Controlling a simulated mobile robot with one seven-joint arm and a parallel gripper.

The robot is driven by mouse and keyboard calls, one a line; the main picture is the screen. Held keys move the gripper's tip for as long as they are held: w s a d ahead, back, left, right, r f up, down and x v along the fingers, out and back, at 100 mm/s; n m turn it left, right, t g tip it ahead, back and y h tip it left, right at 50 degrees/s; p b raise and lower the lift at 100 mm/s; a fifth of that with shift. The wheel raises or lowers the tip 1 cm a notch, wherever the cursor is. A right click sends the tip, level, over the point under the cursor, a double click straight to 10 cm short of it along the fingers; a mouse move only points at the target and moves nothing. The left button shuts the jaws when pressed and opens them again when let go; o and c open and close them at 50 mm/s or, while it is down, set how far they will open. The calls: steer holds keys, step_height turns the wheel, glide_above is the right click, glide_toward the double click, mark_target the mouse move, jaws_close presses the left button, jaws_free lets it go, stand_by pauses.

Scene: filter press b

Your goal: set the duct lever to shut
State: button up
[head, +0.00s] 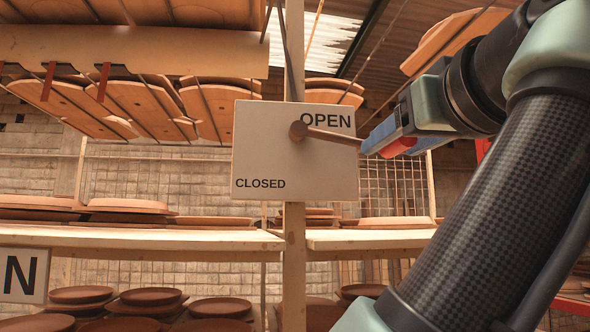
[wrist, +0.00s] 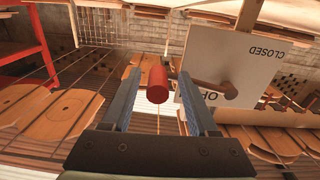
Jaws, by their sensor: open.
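The duct lever (head: 330,135) is a brown bar on a round hub, mounted on a white sign plate (head: 262,150). It points right, just under the word OPEN; CLOSED is at the plate's lower left. In the wrist view the plate (wrist: 257,45) is upside down, with the lever (wrist: 208,85) reaching left from its hub. The lever's red grip (wrist: 157,84) lies between the fingers of my gripper (wrist: 159,76), with gaps on both sides. My gripper (head: 366,147) is open, at the lever's right end. Its blue finger partly hides the red grip in the head view.
The plate is fixed to a wooden post (head: 294,235). Wooden shelves (head: 130,238) with clay discs stand behind and below. Boards hang in racks above. Another sign (head: 22,276) is at lower left. A red frame (wrist: 35,45) stands at left in the wrist view.

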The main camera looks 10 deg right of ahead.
steer(key=shift+s+d+r, duration=0.1)
stand_by(0.3)
jaws_close()
stand_by(1.3)
